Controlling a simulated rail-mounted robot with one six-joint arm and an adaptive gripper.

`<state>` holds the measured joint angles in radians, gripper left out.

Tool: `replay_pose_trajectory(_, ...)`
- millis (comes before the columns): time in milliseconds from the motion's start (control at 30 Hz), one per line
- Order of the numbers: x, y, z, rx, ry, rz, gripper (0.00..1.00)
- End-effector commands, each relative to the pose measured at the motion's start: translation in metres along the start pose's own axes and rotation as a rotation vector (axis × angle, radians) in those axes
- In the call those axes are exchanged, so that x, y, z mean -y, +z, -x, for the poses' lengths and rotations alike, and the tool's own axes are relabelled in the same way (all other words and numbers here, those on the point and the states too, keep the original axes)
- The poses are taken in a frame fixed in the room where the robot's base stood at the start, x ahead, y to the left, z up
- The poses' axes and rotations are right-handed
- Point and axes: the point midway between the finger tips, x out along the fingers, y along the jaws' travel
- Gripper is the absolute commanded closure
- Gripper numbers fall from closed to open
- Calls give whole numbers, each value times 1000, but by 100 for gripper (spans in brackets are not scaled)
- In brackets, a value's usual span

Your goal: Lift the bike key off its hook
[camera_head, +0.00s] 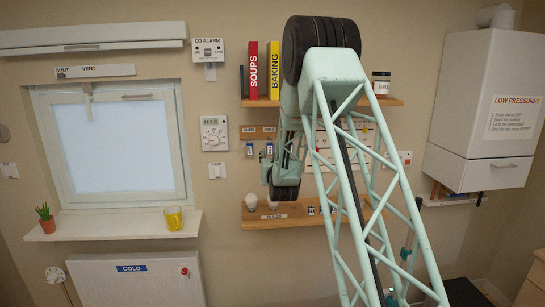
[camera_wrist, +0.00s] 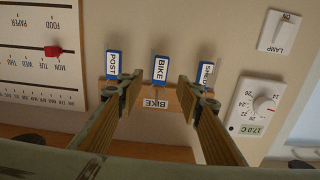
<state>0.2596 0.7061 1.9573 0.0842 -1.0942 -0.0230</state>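The bike key's blue tag with a white BIKE label (camera_wrist: 160,68) hangs in the middle of the wrist view, which appears upside down. A BIKE label (camera_wrist: 156,104) is on the rack by its hook; the hook itself is too small to make out. My gripper (camera_wrist: 158,86) is open, its two fingers apart on either side of the bike key's column, with nothing seen between the tips touching them. The key rack (camera_head: 258,131) shows in the head view, partly hidden by my arm, which also hides the gripper there.
A POST tag (camera_wrist: 112,66) and a SHED tag (camera_wrist: 206,74) hang close by, one near each finger. A thermostat (camera_wrist: 256,105), a lamp switch (camera_wrist: 280,32) and a chart with a red slider (camera_wrist: 53,51) are on the wall. A bulb shelf (camera_head: 265,222) lies below the rack.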

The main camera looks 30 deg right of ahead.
Motion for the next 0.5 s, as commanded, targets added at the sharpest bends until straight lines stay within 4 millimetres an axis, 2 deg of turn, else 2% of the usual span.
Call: replay_pose_trajectory(500, 0, -1, -62, 0, 0, 0, 67)
